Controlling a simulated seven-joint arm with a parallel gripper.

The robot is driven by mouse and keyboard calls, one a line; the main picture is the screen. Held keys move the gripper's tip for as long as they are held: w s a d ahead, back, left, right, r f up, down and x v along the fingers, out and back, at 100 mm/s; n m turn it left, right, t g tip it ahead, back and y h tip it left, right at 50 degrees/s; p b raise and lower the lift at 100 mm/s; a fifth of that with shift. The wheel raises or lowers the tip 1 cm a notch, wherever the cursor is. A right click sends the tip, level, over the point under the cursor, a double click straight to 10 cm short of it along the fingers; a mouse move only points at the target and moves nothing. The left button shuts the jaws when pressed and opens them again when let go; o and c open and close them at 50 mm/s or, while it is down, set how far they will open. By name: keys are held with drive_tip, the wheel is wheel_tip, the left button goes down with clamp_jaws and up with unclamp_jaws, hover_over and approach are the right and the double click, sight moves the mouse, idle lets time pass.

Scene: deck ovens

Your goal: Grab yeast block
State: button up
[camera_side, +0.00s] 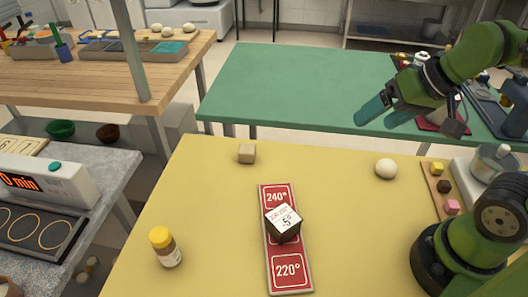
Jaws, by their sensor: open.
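A small beige cube, which looks like the yeast block (247,153), rests on the yellow table (210,215) near its back edge, left of centre. Nothing touches it. My gripper (422,113) is at the upper right, raised in front of the green table and well to the right of the cube. Its jaws are open, with nothing seen between them.
A dark cube with a white "-5°" top (284,222) sits on a red temperature strip (290,272). A yellow-capped jar (166,247) stands at front left. A white ball (386,169) and a board with small cubes (434,188) are right. The space around the beige cube is clear.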

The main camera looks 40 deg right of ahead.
drive_tip(key=w+a+f+n+g, duration=0.2)
drive_tip(key=w+f+n+g, duration=0.15)
drive_tip(key=w, duration=0.75)
drive_tip(key=n+y, duration=0.1)
drive_tip(key=n, duration=1)
approach(247, 148)
drive_tip(key=shift+m, duration=0.25)
drive_tip(key=x, duration=0.5)
drive_tip(key=shift+w, duration=0.2)
drive_tip(key=shift+s+x, duration=0.2)
drive_tip(key=shift+x, duration=2.55)
drive_tip(key=shift+c, duration=0.4)
drive_tip(key=c, duration=1)
